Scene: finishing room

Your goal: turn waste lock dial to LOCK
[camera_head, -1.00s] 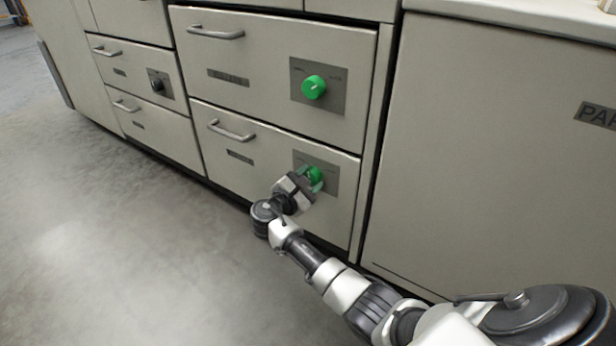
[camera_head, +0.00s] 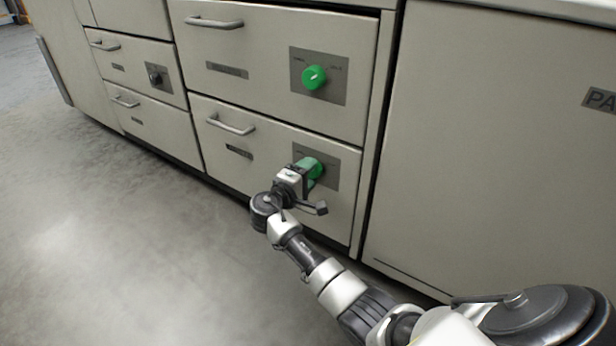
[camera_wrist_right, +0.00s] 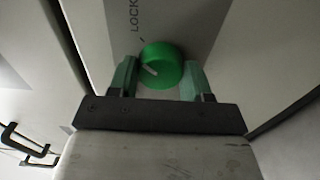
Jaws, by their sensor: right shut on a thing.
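My right gripper (camera_head: 309,172) is at the green dial (camera_head: 317,165) on the grey plate of the lower drawer. In the right wrist view, its two green fingers stand on either side of the round green dial (camera_wrist_right: 160,62) and are shut on it. The dial carries a short white pointer line on its face. The word LOCK (camera_wrist_right: 134,15) is on the plate beyond the dial, with a small tick mark near the rim. The pointer is turned away from that tick. The gripper partly hides the dial in the head view. My left gripper is not in view.
A second green dial (camera_head: 314,77) sits on the drawer above, with its own plate. A black knob (camera_head: 154,75) is on a drawer to the left. Bar handles, such as the lower drawer's handle (camera_head: 231,124), stick out. The floor (camera_head: 120,240) in front is clear.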

